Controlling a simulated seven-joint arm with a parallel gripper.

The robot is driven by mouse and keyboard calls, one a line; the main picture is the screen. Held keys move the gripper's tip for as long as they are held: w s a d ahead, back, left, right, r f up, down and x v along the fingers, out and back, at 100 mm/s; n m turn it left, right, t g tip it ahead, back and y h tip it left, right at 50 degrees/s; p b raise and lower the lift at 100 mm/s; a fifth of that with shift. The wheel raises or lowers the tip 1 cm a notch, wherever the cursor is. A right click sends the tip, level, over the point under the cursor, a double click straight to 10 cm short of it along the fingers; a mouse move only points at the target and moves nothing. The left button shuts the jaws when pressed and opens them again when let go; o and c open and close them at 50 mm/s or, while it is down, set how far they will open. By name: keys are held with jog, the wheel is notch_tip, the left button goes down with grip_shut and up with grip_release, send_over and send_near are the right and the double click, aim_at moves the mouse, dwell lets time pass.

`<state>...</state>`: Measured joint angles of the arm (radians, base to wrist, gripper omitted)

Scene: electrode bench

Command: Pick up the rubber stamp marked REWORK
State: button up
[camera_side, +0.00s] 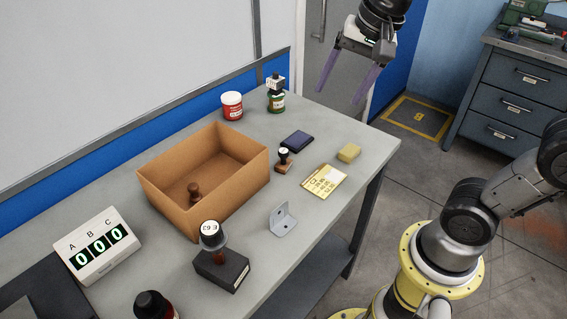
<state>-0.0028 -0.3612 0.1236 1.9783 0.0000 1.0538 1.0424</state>
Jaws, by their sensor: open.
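No legible REWORK marking shows, so I cannot tell which stamp bears it. A small stamp with a dark knob and wooden base (284,159) stands on the table beside the dark ink pad (297,141). A larger stamp-like piece (212,238) has a round knob with a short label that does not read as REWORK, and is on a dark block (222,270). My gripper (338,97) is open and empty, high above the table's far right end.
A red jar (232,106) and a green-labelled bottle (276,101) stand at the back. A yellow sponge (349,153), a cream card (323,181) and a metal bracket (283,218) lie right of the box. A counter display (98,246) and dark-capped item (152,304) are front left.

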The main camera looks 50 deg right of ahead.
jog(key=w+f+m+g, duration=0.25)
jog(key=w+f, duration=0.25)
jog(key=w, duration=0.5)
jog(key=m+g, duration=0.1)
jog(key=g, duration=0.1)
send_over(283, 150)
notch_tip(283, 150, down, 7)
jog(key=shift+t, duration=0.25)
jog(key=f, duration=0.8)
jog(key=shift+s+a, duration=0.2)
jog(key=shift+s, duration=0.15)
jog(key=shift+w+d+f, duration=0.1)
jog(key=shift+w+f, duration=0.05)
jog(key=shift+f, duration=1.3)
jog(key=shift+w+d+f, duration=0.1)
jog(key=shift+f, duration=1.35)
grip_shut()
